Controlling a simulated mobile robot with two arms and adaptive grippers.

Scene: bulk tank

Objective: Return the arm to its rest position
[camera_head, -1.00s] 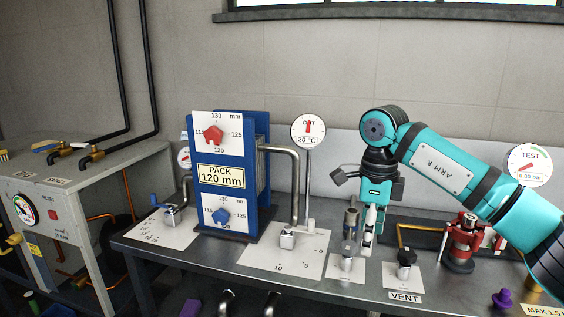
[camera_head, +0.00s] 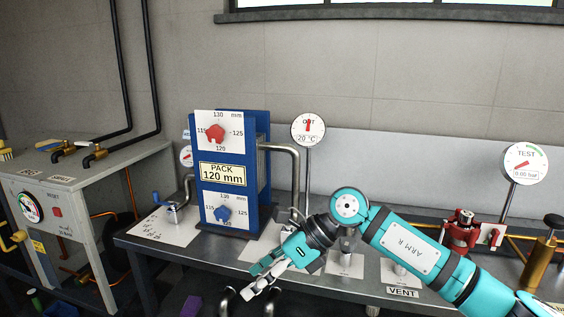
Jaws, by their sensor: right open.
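My right arm comes in from the lower right and reaches left across the front of the bench (camera_head: 150,243). Its right gripper (camera_head: 258,284) points down and left, in front of the bench's front edge, below the blue plate pack (camera_head: 261,185). The jaws are open, with nothing seen between them. The wrist and forearm hide part of the bench top, including the fittings near the middle. My left gripper is not in view.
The pack has a red knob (camera_head: 215,133) and a blue knob (camera_head: 223,213). Pipes (camera_head: 228,300) stick out below the bench near the gripper. A red valve (camera_head: 461,232) and a TEST gauge (camera_head: 525,164) stand at right. A grey cabinet (camera_head: 98,190) is at left.

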